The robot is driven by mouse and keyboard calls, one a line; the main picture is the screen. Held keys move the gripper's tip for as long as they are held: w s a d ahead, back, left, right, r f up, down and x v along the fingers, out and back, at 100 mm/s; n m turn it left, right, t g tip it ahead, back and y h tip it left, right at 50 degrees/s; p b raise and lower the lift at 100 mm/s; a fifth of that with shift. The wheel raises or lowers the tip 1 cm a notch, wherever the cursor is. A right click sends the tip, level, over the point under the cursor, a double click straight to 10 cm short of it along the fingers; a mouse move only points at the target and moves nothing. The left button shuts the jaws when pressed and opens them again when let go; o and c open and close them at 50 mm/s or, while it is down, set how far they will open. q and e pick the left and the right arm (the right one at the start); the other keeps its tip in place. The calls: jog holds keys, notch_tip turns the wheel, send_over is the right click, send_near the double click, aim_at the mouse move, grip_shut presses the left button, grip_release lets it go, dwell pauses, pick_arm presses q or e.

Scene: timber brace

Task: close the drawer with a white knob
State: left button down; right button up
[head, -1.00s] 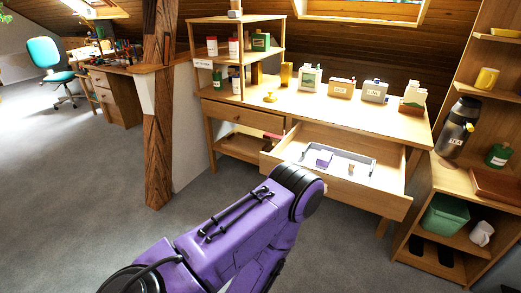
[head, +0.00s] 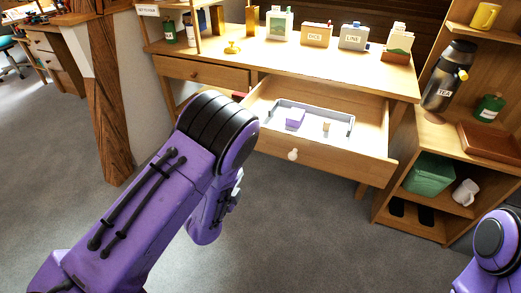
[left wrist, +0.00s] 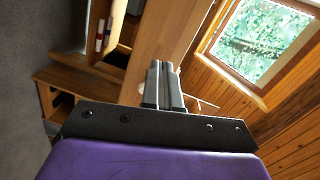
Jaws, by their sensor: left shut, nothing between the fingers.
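The drawer with the white knob (head: 292,155) stands pulled out from the right part of the wooden desk. Its front panel (head: 345,166) faces me. Inside is a grey tray (head: 350,127) holding a purple box (head: 295,118) and a small tan piece (head: 326,126). My left gripper (head: 232,203) is partly hidden behind my forearm, left of and below the knob, apart from the drawer. In the left wrist view its two fingers (left wrist: 164,84) are together and empty. My right arm shows at the lower right edge; its gripper is out of view.
A shut drawer with a brown knob (head: 195,75) is to the left. The desk top (head: 270,52) holds labelled containers and a yellow knob-like object (head: 233,47). A shelf unit with a black flask (head: 449,78) and a green bin (head: 430,174) stands right. The carpet in front is clear.

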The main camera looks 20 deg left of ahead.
pick_arm(q)
jog(key=w+r+m, duration=0.1)
jog(key=w, duration=0.7)
jog(key=w+d+r+m+t, duration=0.1)
jog(key=w, duration=0.7)
jog(key=shift+d+r+m+h+p, duration=0.3)
jog(key=shift+m+h, duration=0.1)
pick_arm(e)
jog(key=shift+f, duration=0.1)
